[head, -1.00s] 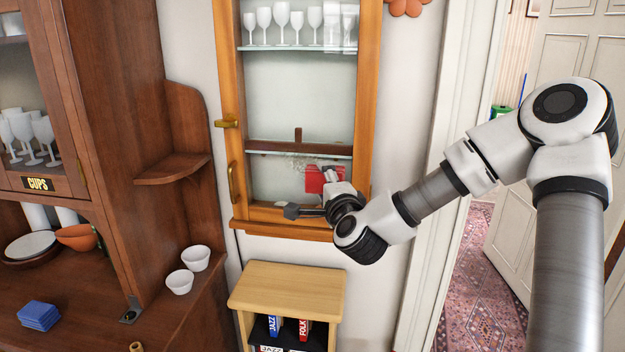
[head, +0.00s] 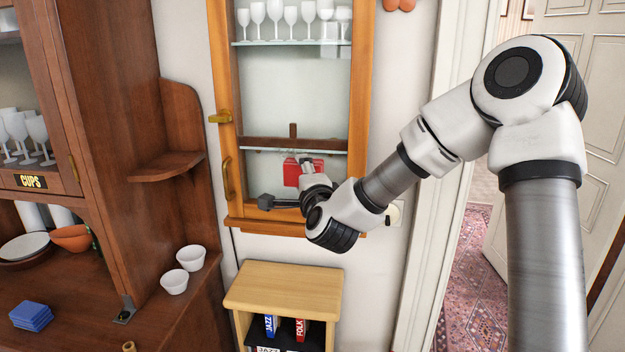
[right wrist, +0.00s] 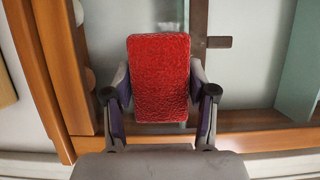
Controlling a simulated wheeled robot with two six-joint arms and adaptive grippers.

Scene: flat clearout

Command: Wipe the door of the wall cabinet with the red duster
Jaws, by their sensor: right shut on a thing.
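The red duster (head: 303,172) is a flat red pad in front of the lower glass of the wall cabinet's door (head: 222,150). My right gripper (head: 297,186) is shut on it. In the right wrist view the duster (right wrist: 160,75) sits upright between the two fingers (right wrist: 160,98), its textured face toward the camera. The door has an orange-brown wooden frame with glass panes, and its frame also shows in the right wrist view (right wrist: 45,70). I cannot tell whether the duster touches the glass. My left gripper is not in view.
A brass latch (head: 220,117) and a curved handle (head: 228,178) are on the door's left side. White glasses (head: 290,18) stand on a shelf behind the glass. A small wooden cabinet (head: 285,285) stands below. A tall brown dresser (head: 100,130) is at the left, an open doorway at the right.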

